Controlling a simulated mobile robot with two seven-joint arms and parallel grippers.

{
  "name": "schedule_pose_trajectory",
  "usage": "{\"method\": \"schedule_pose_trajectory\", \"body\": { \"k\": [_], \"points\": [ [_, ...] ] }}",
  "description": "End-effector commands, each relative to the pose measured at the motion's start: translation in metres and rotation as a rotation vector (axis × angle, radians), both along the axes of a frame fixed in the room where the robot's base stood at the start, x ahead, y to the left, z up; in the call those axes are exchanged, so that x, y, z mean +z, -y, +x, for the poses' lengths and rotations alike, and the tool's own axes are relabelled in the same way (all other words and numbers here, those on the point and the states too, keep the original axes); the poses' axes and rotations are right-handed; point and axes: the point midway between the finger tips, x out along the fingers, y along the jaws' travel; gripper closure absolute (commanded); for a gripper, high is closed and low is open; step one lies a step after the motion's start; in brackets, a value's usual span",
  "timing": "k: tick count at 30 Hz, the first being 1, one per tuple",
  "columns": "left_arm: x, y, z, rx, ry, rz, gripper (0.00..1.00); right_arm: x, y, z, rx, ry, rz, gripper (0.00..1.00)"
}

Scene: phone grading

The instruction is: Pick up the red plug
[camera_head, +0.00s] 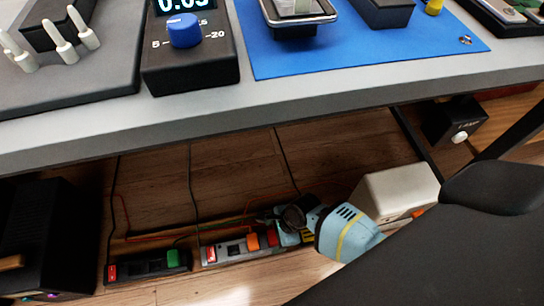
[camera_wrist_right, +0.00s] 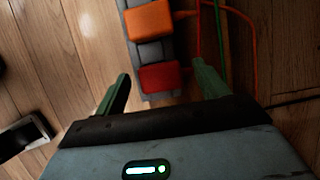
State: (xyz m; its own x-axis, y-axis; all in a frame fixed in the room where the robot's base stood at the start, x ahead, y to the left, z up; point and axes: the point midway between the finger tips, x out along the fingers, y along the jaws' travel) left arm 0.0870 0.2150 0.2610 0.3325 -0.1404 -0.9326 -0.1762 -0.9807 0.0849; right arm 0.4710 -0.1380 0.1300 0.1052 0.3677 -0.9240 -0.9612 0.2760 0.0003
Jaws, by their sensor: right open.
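The red plug (camera_wrist_right: 163,77) sits at the end of a grey power strip, beside an orange plug (camera_wrist_right: 150,20), in the right wrist view. In the head view the red plug (camera_head: 272,237) is on the strip (camera_head: 223,250) on the floor under the table, close to my right gripper (camera_head: 287,233). My right gripper (camera_wrist_right: 161,75) is open. In the wrist view its fingers lie on either side of the red plug, with gaps showing; whether they are down at its height I cannot tell. My left gripper is not in view.
A second strip with a green plug (camera_head: 172,258) lies to the left. Red, green and orange cables run behind the strips. A white box (camera_head: 393,190) stands close by my right arm. The grey table edge (camera_head: 230,118) overhangs the floor area.

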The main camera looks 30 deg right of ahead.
Motion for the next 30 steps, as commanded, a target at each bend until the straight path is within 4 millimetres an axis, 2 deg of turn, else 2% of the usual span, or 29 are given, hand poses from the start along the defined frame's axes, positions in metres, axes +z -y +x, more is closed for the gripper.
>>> {"method": "schedule_pose_trajectory", "body": {
  "k": [2, 9, 22, 30],
  "points": [
    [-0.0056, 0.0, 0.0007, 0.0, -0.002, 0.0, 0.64, -0.0069, -0.0023, 0.0007, 0.0, -0.001, 0.0, 0.27],
    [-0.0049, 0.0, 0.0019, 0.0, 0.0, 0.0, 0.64, -0.0061, -0.0029, 0.0009, -0.001, 0.0, 0.0, 0.27],
    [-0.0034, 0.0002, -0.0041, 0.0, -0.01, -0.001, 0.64, -0.0061, -0.0029, 0.0008, -0.001, 0.0, 0.0, 0.82],
    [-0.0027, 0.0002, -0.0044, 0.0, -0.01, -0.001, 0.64, -0.0055, -0.0029, 0.0008, -0.001, 0.0, 0.0, 0.83]
  ]
}}
